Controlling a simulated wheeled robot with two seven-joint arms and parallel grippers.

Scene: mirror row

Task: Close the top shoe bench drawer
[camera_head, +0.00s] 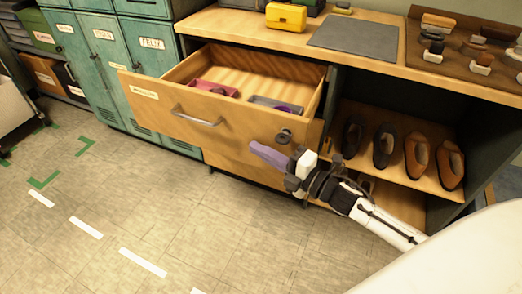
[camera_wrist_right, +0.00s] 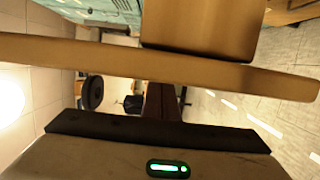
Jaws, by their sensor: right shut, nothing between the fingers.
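The top shoe bench drawer (camera_head: 215,130) is pulled well out in the head view. Its wooden front has a bar handle (camera_head: 196,117) and a pale label at the left. Inside are a pink tray (camera_head: 212,89) and a grey tray (camera_head: 274,105). My right gripper (camera_head: 258,150) is shut and empty, just in front of the lower right part of the drawer front, right of the handle. I cannot tell whether it touches the wood. In the right wrist view a wooden edge (camera_wrist_right: 100,58) crosses close to the camera. My left gripper is not in view.
The shoe bench top holds a yellow box (camera_head: 286,17) and a grey mat (camera_head: 355,38). Several shoes stand on an open shelf (camera_head: 396,165) right of the drawer. Green lockers (camera_head: 106,48) stand at the left. The tiled floor (camera_head: 130,220) in front is clear.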

